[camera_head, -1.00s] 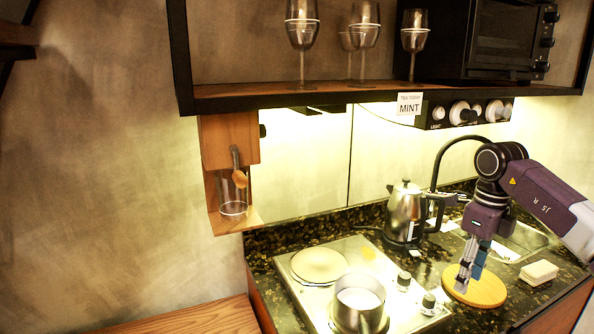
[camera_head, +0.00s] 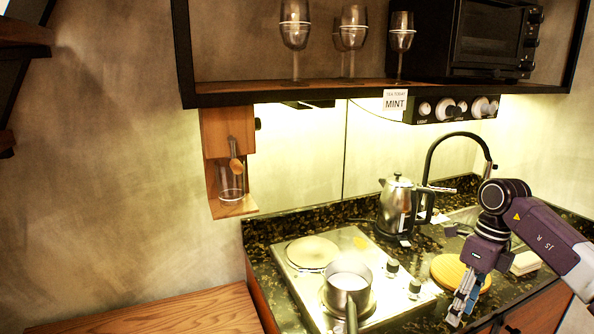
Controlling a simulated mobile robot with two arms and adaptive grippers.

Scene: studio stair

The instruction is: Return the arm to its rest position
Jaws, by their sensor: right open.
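My right arm comes in from the right side of the view, and its gripper (camera_head: 458,312) points down, open and empty. The gripper is in front of the round wooden board (camera_head: 447,268) and hides part of it. My left gripper does not show in this view.
A saucepan (camera_head: 346,283) with white contents stands on the cooktop (camera_head: 300,283), beside a round burner cover (camera_head: 312,252). A metal kettle (camera_head: 396,208) stands behind. A black faucet (camera_head: 440,147) and a pale block (camera_head: 526,262) are near my arm. Wine glasses (camera_head: 296,22) stand on the shelf above.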

